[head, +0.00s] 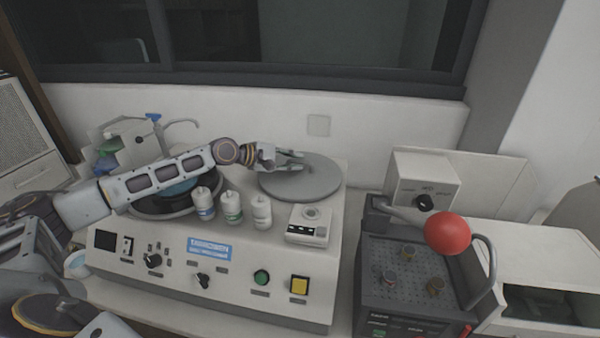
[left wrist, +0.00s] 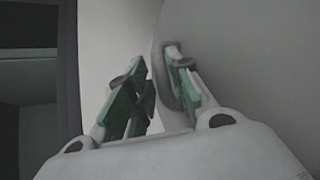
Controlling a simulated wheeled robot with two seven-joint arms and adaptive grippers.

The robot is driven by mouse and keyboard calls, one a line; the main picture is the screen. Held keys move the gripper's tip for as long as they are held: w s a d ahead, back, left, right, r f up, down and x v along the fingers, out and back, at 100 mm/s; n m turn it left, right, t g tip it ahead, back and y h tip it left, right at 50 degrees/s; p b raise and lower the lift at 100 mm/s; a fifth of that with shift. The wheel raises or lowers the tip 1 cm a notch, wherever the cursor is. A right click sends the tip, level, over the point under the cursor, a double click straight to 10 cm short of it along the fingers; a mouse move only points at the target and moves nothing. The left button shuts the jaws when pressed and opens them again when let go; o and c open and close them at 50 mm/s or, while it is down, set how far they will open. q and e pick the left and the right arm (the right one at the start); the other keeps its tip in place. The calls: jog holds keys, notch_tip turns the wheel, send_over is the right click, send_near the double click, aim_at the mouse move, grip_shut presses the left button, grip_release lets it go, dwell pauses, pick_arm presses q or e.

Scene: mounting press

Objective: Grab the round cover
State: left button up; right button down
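The round cover (head: 316,183) is a flat grey disc on the right half of the polishing machine's top. My left gripper (head: 292,160) reaches in from the left and is over the cover's upper part. In the left wrist view the pale disc (left wrist: 250,75) fills the right side. A dark grey raised strip, perhaps its handle (left wrist: 159,82), shows beside the right-hand finger. The green-padded fingers of my left gripper (left wrist: 155,58) stand apart with a gap between them. I cannot tell whether a finger touches the strip. My right gripper is not in view.
Several white bottles (head: 232,208) stand left of the cover, and a small white device (head: 309,224) stands in front of it. A dark round basin (head: 165,203) lies under my left arm. The mounting press (head: 410,270) with a red ball lever (head: 447,233) stands at right.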

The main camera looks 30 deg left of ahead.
pick_arm(q)
jog(key=shift+x, duration=1.2)
grip_shut()
